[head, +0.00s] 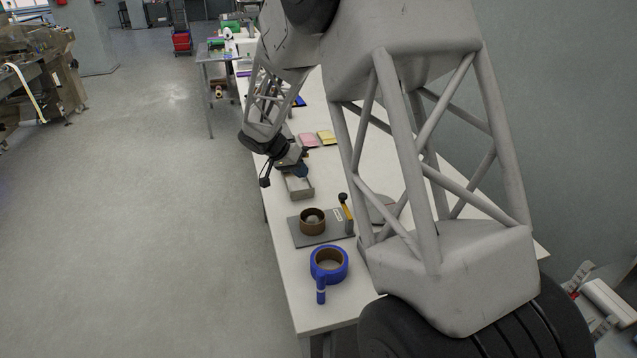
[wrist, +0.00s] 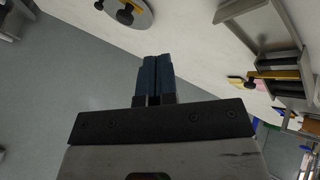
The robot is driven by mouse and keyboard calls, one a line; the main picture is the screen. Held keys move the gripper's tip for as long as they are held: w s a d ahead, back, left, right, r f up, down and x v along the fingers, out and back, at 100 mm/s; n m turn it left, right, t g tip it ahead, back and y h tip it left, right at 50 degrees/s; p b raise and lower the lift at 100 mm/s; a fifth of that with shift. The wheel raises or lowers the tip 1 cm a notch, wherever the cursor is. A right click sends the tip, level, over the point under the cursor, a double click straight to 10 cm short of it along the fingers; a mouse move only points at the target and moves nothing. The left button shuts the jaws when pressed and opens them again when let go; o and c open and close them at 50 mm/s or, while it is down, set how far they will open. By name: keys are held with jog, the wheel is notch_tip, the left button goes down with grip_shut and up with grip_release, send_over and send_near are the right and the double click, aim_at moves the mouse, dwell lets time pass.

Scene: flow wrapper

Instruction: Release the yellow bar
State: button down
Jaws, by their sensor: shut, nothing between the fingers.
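My gripper (head: 302,170) hangs over the near-left edge of the white table, beside a grey open tray, in the head view. In the wrist view its two blue fingers (wrist: 154,78) lie together, shut and empty. Another yellow piece (wrist: 146,5) with a black knob shows on a grey disc at the top. In the head view a yellow lever (head: 346,210) with a black knob stands on a grey plate. I cannot tell how these views match.
The grey tray (head: 300,188) stands near my gripper. A brown roll (head: 312,221) sits on the grey plate (head: 308,239). A blue tape roll (head: 343,264) and a blue tube (head: 321,290) are at the near end. Pink (head: 308,140) and yellow (head: 326,138) pads lie farther back. Open floor is left.

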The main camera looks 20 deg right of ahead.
jog(key=s+d+f, duration=0.2)
jog(key=d+f, duration=0.5)
jog(key=d, duration=0.2)
jog(key=shift+s+f, duration=0.25)
jog(key=shift+f, duration=0.15)
dwell(0.4)
jog(key=shift+w+d+m+g, duration=0.2)
jog(key=shift+d+m+g, duration=0.7)
jog(key=shift+d+m, duration=0.4)
jog(key=shift+a, duration=0.1)
jog(key=shift+a, duration=0.2)
jog(key=shift+s+a, duration=0.2)
jog(key=shift+a, duration=0.3)
